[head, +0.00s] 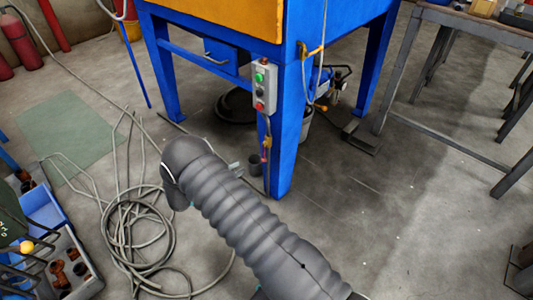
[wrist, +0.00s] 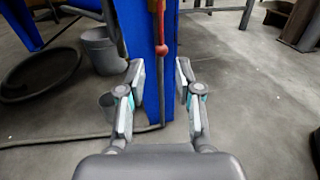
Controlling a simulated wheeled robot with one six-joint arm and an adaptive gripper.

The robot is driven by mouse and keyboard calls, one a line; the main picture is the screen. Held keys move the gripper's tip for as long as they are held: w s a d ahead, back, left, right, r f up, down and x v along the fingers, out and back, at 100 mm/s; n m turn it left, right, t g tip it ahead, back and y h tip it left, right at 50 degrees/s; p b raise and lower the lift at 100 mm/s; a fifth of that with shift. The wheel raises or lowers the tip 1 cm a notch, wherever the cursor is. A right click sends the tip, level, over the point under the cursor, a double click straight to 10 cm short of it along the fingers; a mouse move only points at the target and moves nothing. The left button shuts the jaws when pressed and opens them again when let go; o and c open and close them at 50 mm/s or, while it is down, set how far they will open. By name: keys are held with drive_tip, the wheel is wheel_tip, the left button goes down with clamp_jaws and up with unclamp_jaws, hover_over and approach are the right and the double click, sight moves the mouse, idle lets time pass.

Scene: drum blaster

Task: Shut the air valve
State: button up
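A blue cabinet leg (head: 285,150) carries a thin air line with a small yellow fitting (head: 267,142) and a reddish part below it; I cannot tell for sure which piece is the valve's handle. In the wrist view, a red rounded piece (wrist: 162,50) hangs on a thin reddish line in front of the blue leg (wrist: 151,95). My gripper (wrist: 159,73) is open and empty, its fingertips on either side of the leg in the picture, below the red piece. I see no contact. In the head view my grey-sleeved arm hides most of the gripper.
A control box (head: 264,87) with green and red buttons is on the cabinet above. A coiled hose (head: 140,225) lies on the floor at left. Grey buckets (wrist: 101,50) and a dark round pan (wrist: 40,74) stand near the leg.

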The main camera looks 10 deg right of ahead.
sight(264, 157)
drive_tip(key=p+x, duration=0.1)
drive_tip(key=x, duration=1.1)
drive_tip(key=shift+w+d+f, duration=0.1)
drive_tip(key=shift+w+d, duration=0.05)
drive_tip(key=shift+d, duration=0.15)
clamp_jaws()
